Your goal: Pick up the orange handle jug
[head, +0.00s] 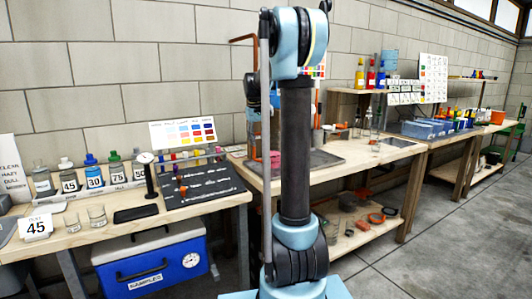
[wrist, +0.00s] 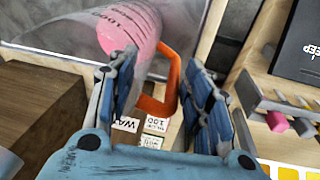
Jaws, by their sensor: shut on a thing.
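The jug (wrist: 128,27) shows in the wrist view as a clear, marked vessel with pink contents, tilted in the picture at the top. Its orange handle (wrist: 170,75) sits between the two blue-padded fingers of my gripper (wrist: 160,68). My gripper is shut on this handle. Part of the jug's body is hidden behind the left finger. In the head view my arm covers the middle of the bench, and I cannot make out the gripper clearly. A small pink patch (head: 275,159) shows just left of my arm there.
A wooden block (wrist: 35,105) is close at left in the wrist view. In the head view, a dark board (head: 205,180) and several bottles stand on the left bench. A blue cooler (head: 150,262) sits below it. Clear floor (head: 440,240) lies at right.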

